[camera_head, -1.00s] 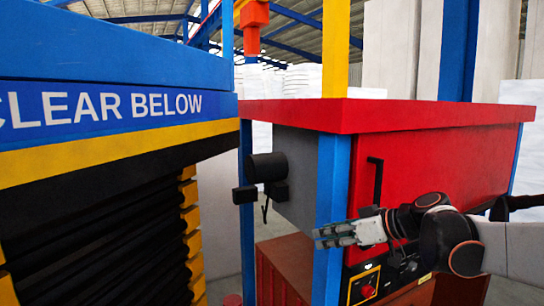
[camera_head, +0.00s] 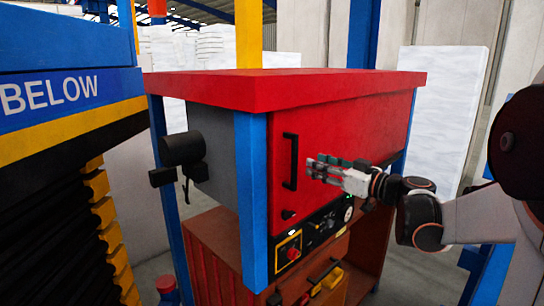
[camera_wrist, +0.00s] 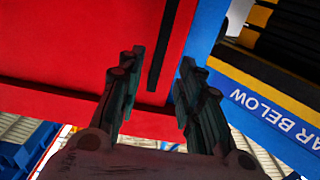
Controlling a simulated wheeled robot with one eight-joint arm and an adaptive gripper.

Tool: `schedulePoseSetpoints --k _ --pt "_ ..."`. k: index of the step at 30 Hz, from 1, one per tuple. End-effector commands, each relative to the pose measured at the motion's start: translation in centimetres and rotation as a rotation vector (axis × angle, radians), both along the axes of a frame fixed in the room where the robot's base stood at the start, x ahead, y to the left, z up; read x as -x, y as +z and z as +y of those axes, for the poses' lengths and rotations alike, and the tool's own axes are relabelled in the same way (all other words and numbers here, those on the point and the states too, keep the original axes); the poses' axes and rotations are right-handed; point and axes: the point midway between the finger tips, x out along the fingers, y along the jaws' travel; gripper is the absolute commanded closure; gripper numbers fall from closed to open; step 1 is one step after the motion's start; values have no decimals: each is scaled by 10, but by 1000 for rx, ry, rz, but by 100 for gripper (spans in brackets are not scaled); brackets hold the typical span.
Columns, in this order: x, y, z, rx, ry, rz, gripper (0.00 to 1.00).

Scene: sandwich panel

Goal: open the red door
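The red door (camera_head: 340,145) is the front face of a red-topped cabinet and looks shut. A black vertical bar handle (camera_head: 290,162) is near its left edge. My gripper (camera_head: 312,168) is in front of the door, just right of the handle in the head view, with its fingers pointing left. In the wrist view my gripper (camera_wrist: 155,85) has its two dark fingers spread apart with nothing between them. There the handle (camera_wrist: 163,45) shows beyond the fingertips, against the red door (camera_wrist: 90,50). The fingers appear apart from the handle; the exact gap is hard to judge.
A control panel (camera_head: 310,235) with a red button sits below the door. A blue post (camera_head: 252,200) stands at the cabinet's left corner. A blue and yellow lift reading "BELOW" (camera_head: 50,95) is at the left. An open shelf (camera_head: 340,275) holds yellow items underneath.

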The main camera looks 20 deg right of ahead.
Motion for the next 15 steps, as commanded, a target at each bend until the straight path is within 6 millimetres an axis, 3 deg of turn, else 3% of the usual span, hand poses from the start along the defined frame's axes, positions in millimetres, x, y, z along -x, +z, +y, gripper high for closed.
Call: schedulePoseSetpoints --k 9,15 --pt "-59 1 22 -1 3 1 67" --pt "-81 1 30 -1 2 1 67"
